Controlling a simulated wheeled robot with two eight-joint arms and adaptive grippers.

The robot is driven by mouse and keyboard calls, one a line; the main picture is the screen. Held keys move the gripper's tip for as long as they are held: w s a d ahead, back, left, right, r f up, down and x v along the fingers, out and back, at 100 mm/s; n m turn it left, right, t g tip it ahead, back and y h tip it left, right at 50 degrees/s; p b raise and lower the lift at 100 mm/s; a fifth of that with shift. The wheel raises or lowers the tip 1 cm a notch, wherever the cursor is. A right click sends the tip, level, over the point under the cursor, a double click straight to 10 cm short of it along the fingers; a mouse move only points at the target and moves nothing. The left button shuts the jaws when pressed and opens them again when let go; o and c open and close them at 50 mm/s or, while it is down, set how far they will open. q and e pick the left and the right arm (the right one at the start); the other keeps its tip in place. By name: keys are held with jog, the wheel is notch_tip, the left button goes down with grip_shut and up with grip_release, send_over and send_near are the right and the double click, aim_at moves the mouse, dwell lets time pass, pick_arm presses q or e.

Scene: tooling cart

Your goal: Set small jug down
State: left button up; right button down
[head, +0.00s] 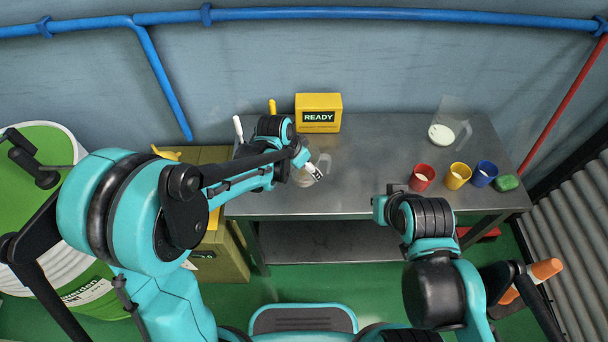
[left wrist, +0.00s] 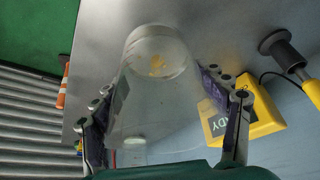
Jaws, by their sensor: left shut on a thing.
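The small jug (head: 305,178) is clear and see-through, with its handle on the right in the head view. My left gripper (head: 314,173) is shut on the jug, over the left-middle part of the steel cart top (head: 360,150). In the left wrist view the jug (left wrist: 152,95) sits between the two fingers of the left gripper (left wrist: 165,118), with its round base facing the grey top. I cannot tell whether the base touches the top. My right gripper (head: 380,209) is at the cart's front edge, and its fingers are too unclear to read.
A larger clear jug (head: 462,124) with white contents stands at the back right. A yellow READY box (head: 318,104) stands at the back. The middle top is clear.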

pick_arm(q)
jog(key=shift+w+a+f, duration=0.3)
jog(key=shift+w+f, duration=0.15)
jog(key=shift+w, duration=0.2)
jog(key=shift+f+b, duration=1.05)
jog(key=shift+f, duration=0.9)
jog(key=shift+f, duration=0.1)
jog(key=shift+f, duration=0.15)
jog(key=o, duration=1.5)
